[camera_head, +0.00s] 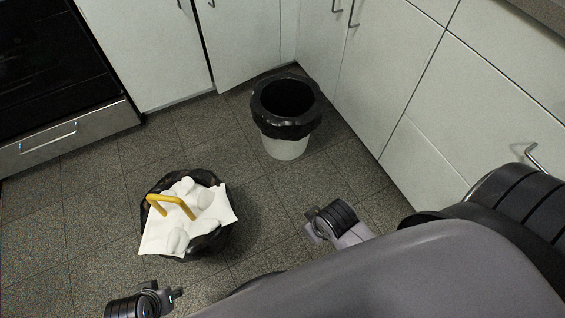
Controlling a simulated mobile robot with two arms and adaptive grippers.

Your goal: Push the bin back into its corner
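A white bin (286,147) with a black liner folded over its rim stands upright on the floor near the corner where the cabinets meet. It looks empty, with floor showing between it and the cabinet doors. A second container (222,239) with a black liner stands nearer and to the left, filled with white crumpled waste (186,232) and a yellow bent piece (171,203). My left gripper (168,297) is low at the bottom left, below the full container and apart from it. My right gripper (312,228) is right of the full container, touching neither container. Their finger openings are unclear.
White cabinets (260,40) line the back, and more cabinets with drawers (420,95) run along the right. An oven (60,85) stands at the left. Tiled floor (95,210) is clear left of the full container and between the two containers.

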